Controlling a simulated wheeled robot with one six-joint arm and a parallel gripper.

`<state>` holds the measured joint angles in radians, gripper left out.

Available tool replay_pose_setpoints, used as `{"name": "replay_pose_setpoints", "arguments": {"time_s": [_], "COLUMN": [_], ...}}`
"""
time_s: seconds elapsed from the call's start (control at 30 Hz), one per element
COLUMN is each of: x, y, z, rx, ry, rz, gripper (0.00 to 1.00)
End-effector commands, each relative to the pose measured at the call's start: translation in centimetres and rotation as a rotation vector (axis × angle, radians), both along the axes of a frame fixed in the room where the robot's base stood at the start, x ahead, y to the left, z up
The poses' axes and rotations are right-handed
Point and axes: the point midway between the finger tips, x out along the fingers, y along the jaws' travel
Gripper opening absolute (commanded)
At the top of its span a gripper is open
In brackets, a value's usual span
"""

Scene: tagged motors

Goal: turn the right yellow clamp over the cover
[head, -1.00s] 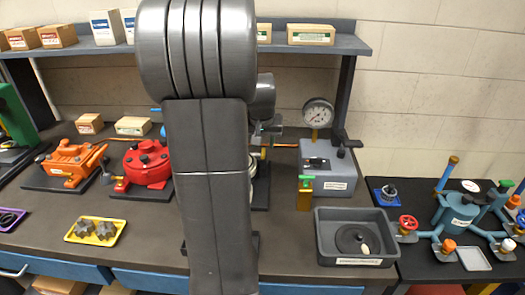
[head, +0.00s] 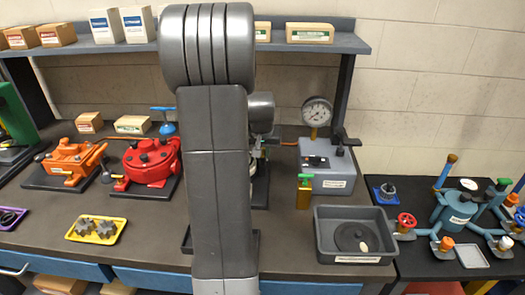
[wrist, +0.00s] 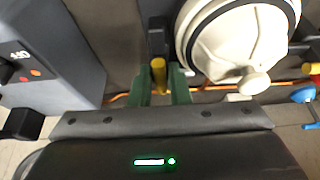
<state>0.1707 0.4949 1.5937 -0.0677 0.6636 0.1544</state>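The yellow clamp (wrist: 158,72) shows in the wrist view as a short yellow piece beside a white round housing with a dark ring (wrist: 240,45). My gripper (wrist: 161,75) has its two green fingers on either side of the yellow piece, with almost no gap, and looks shut on it. A dark upright block (wrist: 157,38) stands just beyond the clamp. In the head view my arm hides the clamp, the fingers and most of the housing. I cannot tell how the clamp sits relative to the cover.
A grey gauge box (head: 325,165) stands close by on the right, and shows at left in the wrist view (wrist: 45,55). A grey tray (head: 355,235) is in front of it. A red housing (head: 150,165) and a blue handle (head: 163,115) are left of my arm.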

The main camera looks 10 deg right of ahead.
Motion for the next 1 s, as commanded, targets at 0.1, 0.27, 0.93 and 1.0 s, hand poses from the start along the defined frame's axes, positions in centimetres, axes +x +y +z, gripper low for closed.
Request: {"name": "replay_pose_setpoints", "arguments": {"time_s": [0.1,0.27,0.93,1.0], "x": [0.01,0.0,0.25,0.3], "y": [0.0,0.03,0.32,0.36], "z": [0.01,-0.06,-0.35,-0.31], "rx": [0.0,0.0,-0.002,-0.002], "ry": [0.0,0.0,-0.004,-0.002], "rz": [-0.001,-0.018,-0.505,-0.57], "gripper": [0.0,0.0,0.0,0.0]}}
